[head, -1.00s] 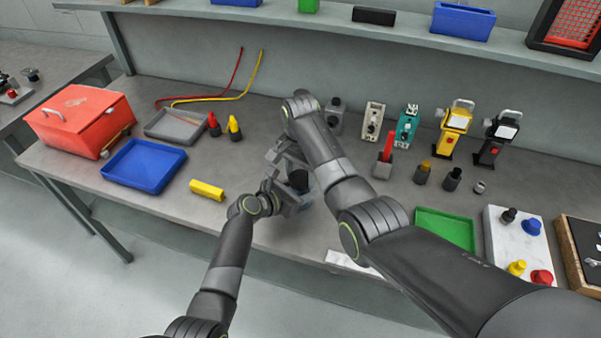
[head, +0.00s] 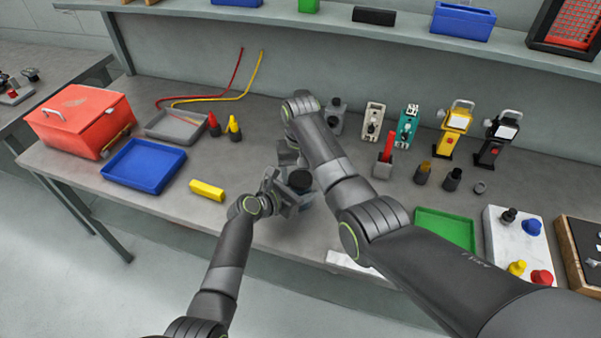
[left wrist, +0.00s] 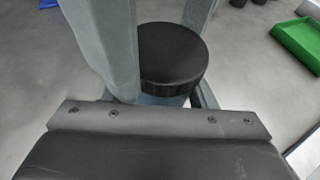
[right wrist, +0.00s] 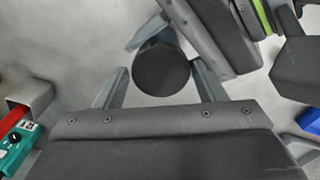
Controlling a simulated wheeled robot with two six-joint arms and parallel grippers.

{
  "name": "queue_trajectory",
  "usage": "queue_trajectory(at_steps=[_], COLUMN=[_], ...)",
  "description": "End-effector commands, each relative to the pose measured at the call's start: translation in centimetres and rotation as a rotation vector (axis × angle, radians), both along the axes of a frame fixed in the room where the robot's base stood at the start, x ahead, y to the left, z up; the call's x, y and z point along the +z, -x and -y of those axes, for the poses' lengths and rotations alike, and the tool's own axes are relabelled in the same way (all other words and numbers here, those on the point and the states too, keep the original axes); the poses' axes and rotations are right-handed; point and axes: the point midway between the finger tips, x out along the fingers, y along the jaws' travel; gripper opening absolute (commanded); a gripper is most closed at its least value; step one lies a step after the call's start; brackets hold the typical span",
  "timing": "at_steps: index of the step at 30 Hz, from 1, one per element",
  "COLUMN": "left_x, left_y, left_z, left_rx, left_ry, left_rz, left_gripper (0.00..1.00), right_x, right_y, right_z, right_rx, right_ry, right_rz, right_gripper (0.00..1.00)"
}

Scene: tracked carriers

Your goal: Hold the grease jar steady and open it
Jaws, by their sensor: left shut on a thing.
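The grease jar (head: 299,181) has a round black lid and stands near the bench's front edge, between my two grippers. In the left wrist view the black lid (left wrist: 172,55) sits on the jar, with a strip of pale blue body under it. My left gripper (head: 290,196) is shut on the jar's body, below the lid. My right gripper (head: 287,158) is at the jar from behind and above. In the right wrist view its fingers stand apart on either side of the lid (right wrist: 161,70), with a narrow gap visible. The jar's lower body is mostly hidden.
A grey holder with a red item (head: 385,162), dark bottles and a green tray (head: 444,229) are to the right. My right forearm crosses the bench's middle.

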Motion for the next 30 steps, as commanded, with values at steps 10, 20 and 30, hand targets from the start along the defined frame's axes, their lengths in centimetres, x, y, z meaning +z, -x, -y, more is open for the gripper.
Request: queue_trajectory(at_steps=[10,20,30], left_x=[0.0,-0.1,-0.1], left_y=[0.0,0.1,0.0], left_z=[0.1,0.1,0.0], left_rx=[-0.001,-0.001,-0.001], left_ry=[0.000,0.000,0.000], left_rz=[0.000,-0.003,-0.001], left_gripper=[0.00,0.00,0.00], right_x=[0.0,3.4,5.1], right_y=[0.1,0.0,0.0], right_z=[-0.2,-0.4,-0.1], right_rx=[0.001,0.004,-0.062], right_ry=[-0.004,-0.008,-0.003], right_rz=[-0.001,0.002,0.000], right_gripper=[0.77,0.77,0.73])
